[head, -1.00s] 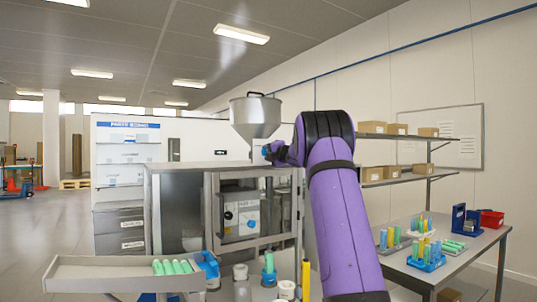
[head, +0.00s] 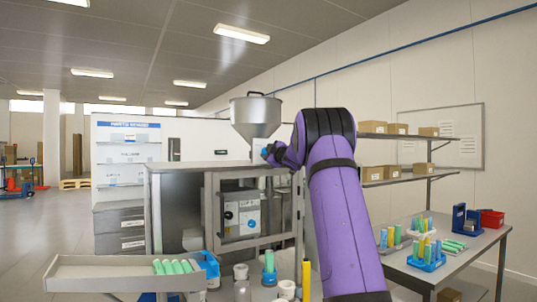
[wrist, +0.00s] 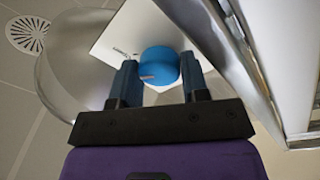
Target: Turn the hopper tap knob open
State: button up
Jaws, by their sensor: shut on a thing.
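The steel hopper (head: 255,112) is a funnel with a lidded top, standing above the steel machine in the head view. Its curved metal side (wrist: 62,85) shows at the left in the wrist view. The blue round tap knob (wrist: 158,64) has a small light mark on its face and sits between my fingers. My gripper (wrist: 158,78) is shut on the knob, with a dark blue finger on each side of it. In the head view my purple arm reaches to the hopper's lower outlet, and the contact there is small and partly hidden.
A white plate with small print (wrist: 115,42) lies behind the knob. A metal frame (wrist: 238,65) runs close at the right in the wrist view. Below stand a tray with green tubes (head: 120,274) and several cups. A side table (head: 468,258) with tube racks stands right.

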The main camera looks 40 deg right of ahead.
jog(key=shift+f+m+h, duration=0.1)
jog(key=shift+m+h, duration=0.2)
jog(key=shift+m, duration=0.9)
jog(key=o, duration=0.9)
jog(key=shift+s+a, duration=0.1)
jog(key=shift+s, duration=0.2)
jog(key=v, duration=1)
jog(key=shift+s, duration=0.15)
